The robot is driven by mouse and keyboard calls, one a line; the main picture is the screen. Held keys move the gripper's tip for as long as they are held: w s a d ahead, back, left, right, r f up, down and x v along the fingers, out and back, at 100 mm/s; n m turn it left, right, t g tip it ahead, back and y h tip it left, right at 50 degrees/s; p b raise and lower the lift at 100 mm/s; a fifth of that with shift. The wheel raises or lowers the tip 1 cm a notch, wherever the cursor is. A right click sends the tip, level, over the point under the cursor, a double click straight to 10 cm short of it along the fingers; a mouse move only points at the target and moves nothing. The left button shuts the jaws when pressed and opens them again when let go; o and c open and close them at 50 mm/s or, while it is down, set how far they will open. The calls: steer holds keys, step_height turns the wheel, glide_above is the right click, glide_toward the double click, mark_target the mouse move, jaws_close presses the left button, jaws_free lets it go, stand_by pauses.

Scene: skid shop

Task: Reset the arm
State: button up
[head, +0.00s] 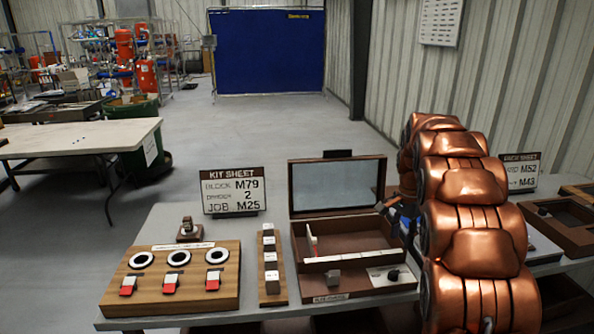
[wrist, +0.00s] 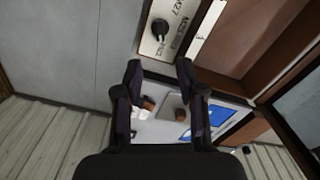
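My copper-coloured arm (head: 470,215) rises at the right of the head view, in front of the table. Beyond the fingers lie a light surface with a brown piece, a grey block (wrist: 173,107) and a blue patch (wrist: 220,115). A plate with a black knob (wrist: 160,28) is above the fingertips in the picture.
The table holds a wooden board with rings and red-and-white pieces (head: 175,280), a narrow block strip (head: 271,270), an open brown case (head: 340,235) and a kit sheet sign (head: 234,191). Another brown tray (head: 560,225) is right of my arm. Open floor (head: 270,140) lies behind.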

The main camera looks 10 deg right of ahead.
steer(key=s+a+r+n, duration=0.2)
steer(key=s+a+n, duration=0.2)
steer(key=s+a, duration=0.45)
steer(key=s+a+r+n, duration=0.3)
steer(key=s+a, duration=0.5)
steer(key=s, duration=0.1)
steer(key=s+a+f+n, duration=0.1)
steer(key=s+a+n, duration=0.1)
steer(key=s, duration=0.4)
steer(key=s+a+f+n+g, duration=0.1)
steer(key=s+a+f+n, duration=0.1)
steer(key=s, duration=0.5)
steer(key=s+a+f+n, duration=0.1)
steer(key=s+a+n, duration=0.2)
steer(key=s, duration=0.4)
steer(key=shift+s+a+f+n+g+p, duration=0.25)
steer(key=shift+f+n+g+p, duration=0.05)
steer(key=shift+g+p, duration=0.15)
